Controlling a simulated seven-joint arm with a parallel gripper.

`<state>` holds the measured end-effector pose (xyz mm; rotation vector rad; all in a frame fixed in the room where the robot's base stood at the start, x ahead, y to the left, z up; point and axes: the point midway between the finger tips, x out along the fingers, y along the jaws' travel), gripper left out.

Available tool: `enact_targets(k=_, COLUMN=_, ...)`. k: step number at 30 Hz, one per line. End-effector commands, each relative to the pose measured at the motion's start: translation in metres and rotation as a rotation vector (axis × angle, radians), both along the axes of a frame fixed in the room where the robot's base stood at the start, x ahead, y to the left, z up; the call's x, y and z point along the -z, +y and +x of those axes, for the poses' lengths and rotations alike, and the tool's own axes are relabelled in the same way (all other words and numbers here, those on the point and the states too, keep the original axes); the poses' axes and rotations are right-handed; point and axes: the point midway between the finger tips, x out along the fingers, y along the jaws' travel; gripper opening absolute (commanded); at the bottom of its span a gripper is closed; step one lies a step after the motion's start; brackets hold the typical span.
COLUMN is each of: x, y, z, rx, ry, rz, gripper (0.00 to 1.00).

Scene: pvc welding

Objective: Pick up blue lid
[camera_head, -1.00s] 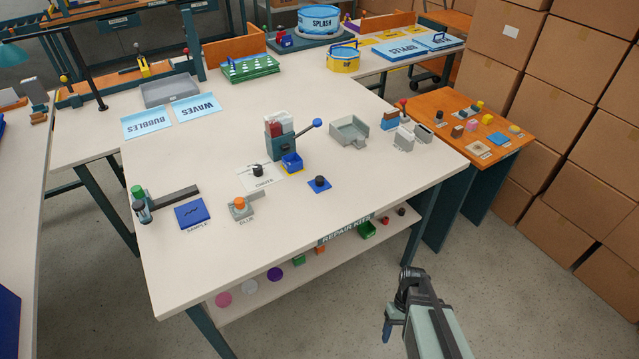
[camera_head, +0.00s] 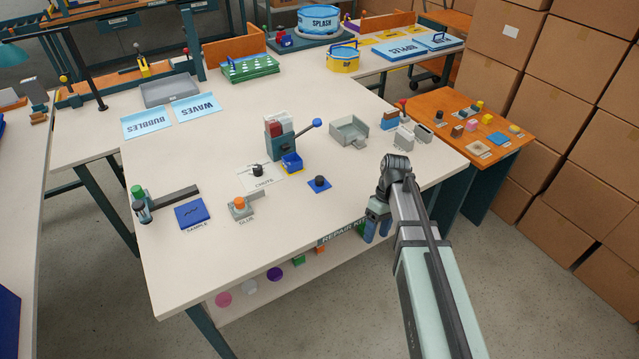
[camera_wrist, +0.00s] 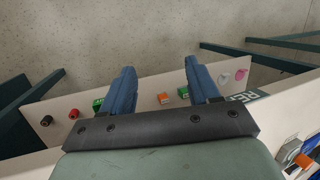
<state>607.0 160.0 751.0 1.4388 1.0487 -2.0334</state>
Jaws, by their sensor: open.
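A flat blue square with a black knob (camera_head: 319,183), which looks like the blue lid, lies on the white worktable (camera_head: 225,260) near its front edge. My gripper (camera_head: 376,226) is at the table's front edge, to the right of the lid and nearer the camera. Its blue fingers point down. In the wrist view my gripper (camera_wrist: 158,76) has its fingers well apart, with nothing between them. I cannot make out the lid in the wrist view.
A small blue bin (camera_head: 291,163) and a lever press (camera_head: 280,137) stand behind the lid. A grey tray (camera_head: 349,131) is behind and to the right. A glue station (camera_head: 240,207) is at left. The lower shelf (camera_wrist: 145,106) with small coloured parts is under the gripper.

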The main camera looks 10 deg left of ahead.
Motion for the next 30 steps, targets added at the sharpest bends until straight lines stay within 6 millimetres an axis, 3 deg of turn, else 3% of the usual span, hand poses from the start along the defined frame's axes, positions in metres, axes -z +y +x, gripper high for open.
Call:
enact_targets(k=1, x=-0.017, y=0.008, z=0.009, rx=-0.026, ry=-0.012, rz=0.013, gripper=0.61)
enact_targets(k=8, x=-0.082, y=0.045, z=0.038, rx=-0.134, ry=-0.067, rz=0.048, gripper=0.61)
enact_targets(k=11, x=-0.113, y=0.075, z=0.062, rx=-0.170, ry=-0.121, rz=0.041, gripper=0.61)
enact_targets(k=15, x=-0.150, y=0.135, z=0.101, rx=-0.182, ry=-0.235, rz=-0.001, gripper=0.61)
enact_targets(k=21, x=-0.178, y=0.189, z=0.129, rx=-0.166, ry=-0.344, rz=-0.037, gripper=0.61)
enact_targets(k=26, x=-0.184, y=0.205, z=0.135, rx=-0.159, ry=-0.378, rz=-0.045, gripper=0.61)
enact_targets(k=30, x=-0.169, y=0.205, z=0.134, rx=-0.158, ry=-0.380, rz=-0.048, gripper=0.61)
